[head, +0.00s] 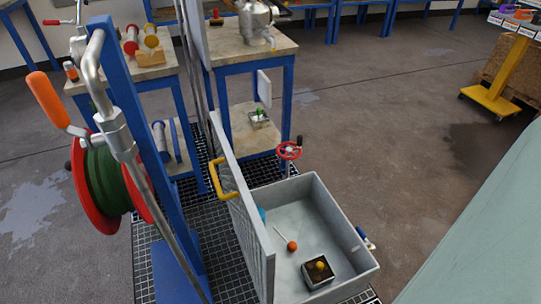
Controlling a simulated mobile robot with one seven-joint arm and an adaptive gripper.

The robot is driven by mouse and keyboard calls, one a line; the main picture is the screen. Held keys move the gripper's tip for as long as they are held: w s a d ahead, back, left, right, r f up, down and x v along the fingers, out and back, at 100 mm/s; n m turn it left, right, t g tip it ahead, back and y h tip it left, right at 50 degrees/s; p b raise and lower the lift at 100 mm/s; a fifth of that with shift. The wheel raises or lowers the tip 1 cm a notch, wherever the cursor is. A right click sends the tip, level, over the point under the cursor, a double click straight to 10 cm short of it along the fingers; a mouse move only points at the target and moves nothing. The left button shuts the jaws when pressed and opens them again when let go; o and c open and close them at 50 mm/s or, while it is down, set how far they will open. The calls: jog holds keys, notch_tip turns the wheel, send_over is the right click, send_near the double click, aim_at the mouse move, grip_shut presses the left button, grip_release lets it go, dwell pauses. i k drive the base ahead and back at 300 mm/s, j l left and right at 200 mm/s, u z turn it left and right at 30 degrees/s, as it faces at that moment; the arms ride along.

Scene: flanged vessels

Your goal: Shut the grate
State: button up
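The grate (247,222) stands open, roughly upright, along the left side of a grey basin (350,284). A yellow handle (222,178) is fixed to the grate's left face near its upper part. The basin is uncovered. Inside it are a small dark square box (318,282) with a yellow ball (320,265), and a stick with an orange ball (292,246) at its end. A blue thing is partly hidden behind the grate. My gripper is not in view.
A blue post with a red and green hose reel (110,180) and orange-handled lever stands left of the grate. A red valve wheel (289,150) rises behind the basin. Workbenches (250,45) stand farther back. Open floor (400,120) lies behind and right of the basin.

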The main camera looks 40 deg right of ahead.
aim_at(258, 249)
jog(key=i+j+z, duration=0.1)
jog(key=z, duration=0.25)
jog(key=i+j+z, duration=0.15)
jog(key=z, duration=0.2)
jog(key=i+j+z, duration=0.2)
jog(key=z, duration=0.2)
jog(key=k+j+z, duration=0.3)
jog(key=k, duration=0.2)
jog(key=k+z, duration=0.35)
jog(key=k, duration=0.15)
jog(key=i+l, duration=0.2)
jog(key=i, duration=0.25)
